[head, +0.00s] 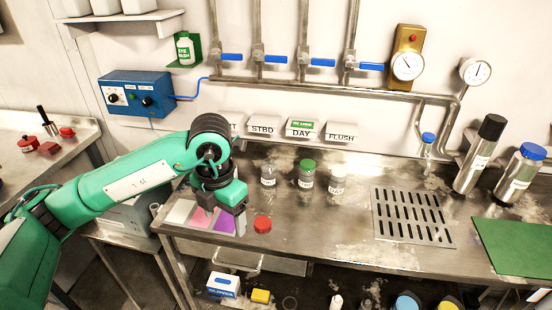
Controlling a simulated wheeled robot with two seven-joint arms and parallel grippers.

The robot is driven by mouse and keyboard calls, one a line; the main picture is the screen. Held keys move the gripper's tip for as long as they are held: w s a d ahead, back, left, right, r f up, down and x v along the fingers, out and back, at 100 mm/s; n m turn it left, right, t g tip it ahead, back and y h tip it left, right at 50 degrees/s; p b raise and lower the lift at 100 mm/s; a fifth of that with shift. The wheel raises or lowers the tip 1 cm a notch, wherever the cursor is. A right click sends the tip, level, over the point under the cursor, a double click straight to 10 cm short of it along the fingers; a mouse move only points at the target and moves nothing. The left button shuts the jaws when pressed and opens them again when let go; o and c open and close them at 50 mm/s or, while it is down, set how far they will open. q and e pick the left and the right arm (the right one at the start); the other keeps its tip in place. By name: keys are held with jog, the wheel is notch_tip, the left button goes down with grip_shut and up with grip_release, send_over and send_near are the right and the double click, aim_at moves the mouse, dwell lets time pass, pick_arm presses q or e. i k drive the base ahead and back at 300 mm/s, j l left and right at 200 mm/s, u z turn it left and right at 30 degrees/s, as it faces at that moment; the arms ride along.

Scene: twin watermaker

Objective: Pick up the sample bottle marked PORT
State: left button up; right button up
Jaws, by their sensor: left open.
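Three small clear sample bottles stand upright in a row on the steel bench: a left one (268,178) that seems to have no coloured cap, a middle one (306,174) with a green cap, and a right one (338,179) with a pale top. Their labels are too small to read surely, so I cannot tell which is marked PORT. A red cap (262,225) lies on the bench in front of the left bottle. My left gripper (223,211) is open, pointing down left of the bottles, apart from them. My right gripper is out of view.
Coloured cards (222,223) lie under my left gripper. Wall signs, including STBD (262,129) and DAY (302,129), hang behind the bottles; my arm partly hides the leftmost. A drain grate (412,217) and steel cylinders (479,155) are to the right.

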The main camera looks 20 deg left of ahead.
aim_at(268, 167)
jog(key=i, duration=1.2)
